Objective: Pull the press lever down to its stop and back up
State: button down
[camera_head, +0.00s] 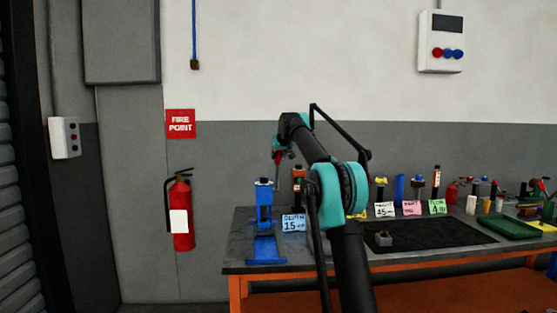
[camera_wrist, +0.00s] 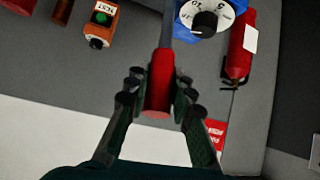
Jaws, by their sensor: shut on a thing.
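The blue press (camera_head: 264,225) stands at the left end of the workbench. Its lever has a red grip (camera_wrist: 159,82) on a grey rod (camera_wrist: 167,32), and the rod runs toward the blue press head (camera_wrist: 212,12) with a white dial. In the head view the red grip (camera_head: 277,158) shows above the press, so the lever is raised. My gripper (camera_wrist: 158,88) is shut on the red grip, one finger on each side. In the head view my arm's end partly hides the fingers and the grip.
An orange unit (camera_head: 298,176) stands close right of the press; its green button shows in the wrist view (camera_wrist: 101,18). A price-like card (camera_head: 293,223) stands beside the press. A black mat (camera_head: 440,233) and several tools lie farther right. A fire extinguisher (camera_head: 181,213) hangs left of the bench.

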jog(key=shift+w+r, duration=0.1)
jog(key=shift+w, duration=0.25)
dwell(0.3)
jog(key=c, duration=1.3)
grip_release()
jog(key=shift+w, duration=0.15)
jog(key=v, duration=1.2)
jog(key=shift+r, duration=0.2)
jog(key=shift+w, duration=0.1)
